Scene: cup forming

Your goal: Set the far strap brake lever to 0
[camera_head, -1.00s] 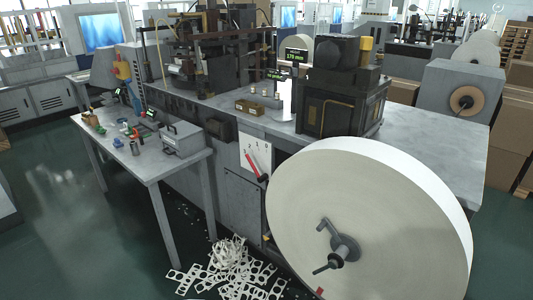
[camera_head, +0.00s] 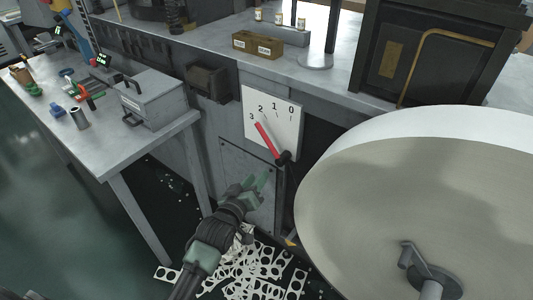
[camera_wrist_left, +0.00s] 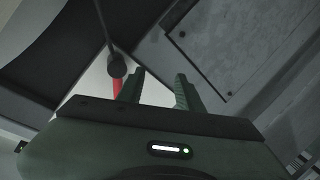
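The brake lever (camera_head: 266,136) is a red bar on a dark round pivot (camera_head: 284,157), mounted on a white dial plate (camera_head: 287,112) marked 3, 2, 1, 0. Its red end points up and left, close to the 3 and 2. My left gripper (camera_head: 258,181) is below and left of the pivot, apart from the lever. In the left wrist view its two green fingers (camera_wrist_left: 160,75) are spread with nothing between them. There the red lever (camera_wrist_left: 118,86) shows just left of the fingers, partly hidden by the gripper body. My right gripper is not in view.
A large pale reel (camera_head: 420,200) stands close right of the dial. A side table (camera_head: 105,152) with a grey box (camera_head: 155,100) is at the left. Punched paper scraps (camera_head: 250,275) lie on the floor below. The machine panel (camera_head: 245,170) is behind my gripper.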

